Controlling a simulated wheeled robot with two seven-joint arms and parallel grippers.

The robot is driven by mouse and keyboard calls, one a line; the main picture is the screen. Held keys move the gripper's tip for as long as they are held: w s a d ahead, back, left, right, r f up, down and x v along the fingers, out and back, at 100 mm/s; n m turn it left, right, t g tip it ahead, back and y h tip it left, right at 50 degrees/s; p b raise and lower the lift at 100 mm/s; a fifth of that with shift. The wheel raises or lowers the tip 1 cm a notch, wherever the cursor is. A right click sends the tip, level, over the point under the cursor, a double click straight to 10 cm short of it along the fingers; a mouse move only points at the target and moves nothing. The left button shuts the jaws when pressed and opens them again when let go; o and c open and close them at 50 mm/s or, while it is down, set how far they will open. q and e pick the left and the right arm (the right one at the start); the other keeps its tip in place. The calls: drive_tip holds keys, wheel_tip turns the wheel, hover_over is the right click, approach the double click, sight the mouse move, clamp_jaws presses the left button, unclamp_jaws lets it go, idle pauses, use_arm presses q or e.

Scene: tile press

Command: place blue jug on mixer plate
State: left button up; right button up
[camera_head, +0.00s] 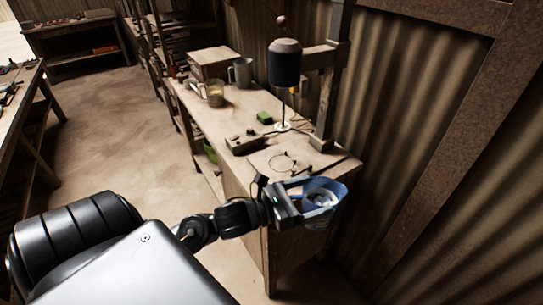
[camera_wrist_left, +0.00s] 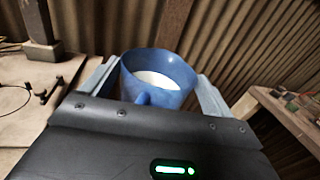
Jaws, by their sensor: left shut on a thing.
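My left gripper (camera_head: 312,196) is shut on the blue jug (camera_head: 324,213), with one finger on each side of it. The jug is upright or nearly so, with white contents visible inside. In the left wrist view the jug (camera_wrist_left: 182,71) sits between the two fingers of the left gripper (camera_wrist_left: 152,90). In the head view it is just off the near end of the workbench. The mixer (camera_head: 285,65) stands on the bench farther back, its shaft reaching down to a small pale disc (camera_head: 283,127). I cannot clearly tell the mixer plate from the bench top. My right gripper is not in view.
The workbench (camera_head: 240,103) holds a control box (camera_head: 245,142) with a cable, a small green block (camera_head: 265,117), a glass jug (camera_head: 215,93) and a grey-green jug (camera_head: 241,73). The mixer's post (camera_head: 327,100) and the corrugated wall (camera_head: 420,110) bound the right side.

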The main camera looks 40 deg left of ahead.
use_arm(q)
drive_tip(key=s+a+f+n+t+y+b, duration=0.1)
drive_tip(key=a+n+y+b, duration=0.4)
drive_tip(key=a, duration=1.9)
drive_tip(key=shift+s+t+y, duration=0.6)
drive_tip(key=shift+s+y, duration=0.4)
drive_tip(key=shift+y, duration=0.4)
drive_tip(key=w+f, duration=0.1)
drive_tip(key=w, duration=0.8)
drive_tip(key=w+f, duration=0.2)
drive_tip(key=w, duration=0.7)
drive_tip(key=shift+d+f, duration=0.25)
drive_tip(key=shift+d, duration=0.1)
drive_tip(key=shift+f, duration=0.1)
